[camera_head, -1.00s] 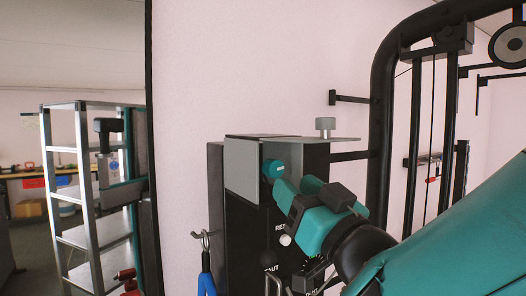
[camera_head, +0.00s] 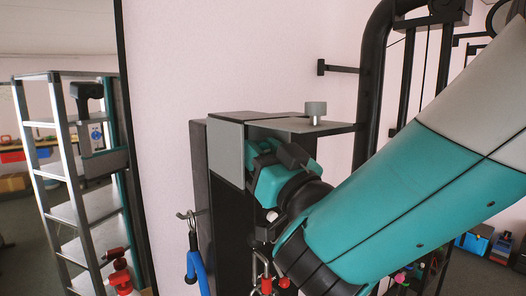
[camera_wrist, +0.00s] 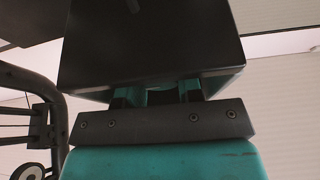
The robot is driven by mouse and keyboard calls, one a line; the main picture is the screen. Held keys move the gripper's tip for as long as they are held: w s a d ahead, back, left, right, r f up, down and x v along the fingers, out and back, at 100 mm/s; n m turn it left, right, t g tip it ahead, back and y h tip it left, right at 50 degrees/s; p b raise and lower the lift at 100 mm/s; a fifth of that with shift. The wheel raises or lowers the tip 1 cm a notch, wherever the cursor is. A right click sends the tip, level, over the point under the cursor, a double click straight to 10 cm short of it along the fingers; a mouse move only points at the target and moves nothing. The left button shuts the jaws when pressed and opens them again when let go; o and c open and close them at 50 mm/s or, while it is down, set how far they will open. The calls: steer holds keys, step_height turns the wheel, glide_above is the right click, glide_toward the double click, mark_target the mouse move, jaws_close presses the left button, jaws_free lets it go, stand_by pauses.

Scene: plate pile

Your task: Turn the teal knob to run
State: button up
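The black control box (camera_head: 228,200) stands against the wall, with a grey plate at its left front and a grey shelf above the knob's place. My gripper (camera_head: 264,160) is up against the box, its front end tucked under the shelf beside the plate. The teal knob is hidden behind my gripper in the head view. In the wrist view, the box's dark body fills the top, and my gripper's fingers (camera_wrist: 162,94) reach to its lower edge, somewhat apart. Teal shows between them, but I cannot tell whether it is the knob. The box's lettering is covered.
A grey post knob (camera_head: 316,112) stands on top of the shelf (camera_head: 300,125). A hook with a blue-handled clip (camera_head: 196,268) hangs at the box's left, and a red padlock-like piece (camera_head: 266,284) below my wrist. A metal rack (camera_head: 80,210) stands far left, black tubing at right.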

steer(key=n+g+y+p, duration=0.1)
steer(key=n, duration=0.2)
steer(key=shift+r+p, duration=0.2)
steer(key=shift+p, duration=0.2)
steer(key=shift+f+n+y+p, duration=0.2)
steer(key=shift+n+y+p, duration=0.15)
steer(key=shift+n, duration=0.45)
steer(key=o, duration=0.6)
steer(key=shift+o, duration=0.2)
steer(key=shift+f, duration=0.1)
